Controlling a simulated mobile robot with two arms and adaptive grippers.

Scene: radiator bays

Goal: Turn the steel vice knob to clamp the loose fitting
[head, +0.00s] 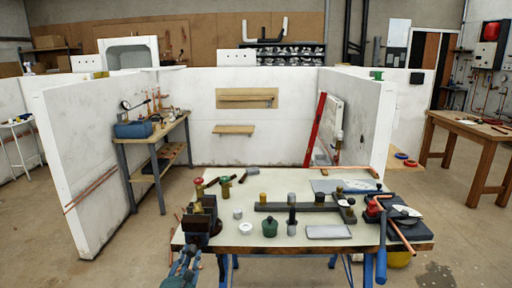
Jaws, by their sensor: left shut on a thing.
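The dark bench vice (201,215) stands at the left front corner of the pale-topped workbench (345,262). A brass fitting with a red top (198,188) shows upright at the top of the vice; whether the jaws grip it tightly is too small to tell. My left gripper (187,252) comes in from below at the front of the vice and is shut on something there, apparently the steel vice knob. The knob itself is mostly hidden by the fingers and the vice. My right gripper is not in view.
A green-dark pot (270,226), a white ring (245,228), a grey tray (328,232) and several fittings stand on the bench to the right of the vice. A blue-handled tool (381,262) and copper pipe (401,236) overhang the right front edge. White partition walls surround the back.

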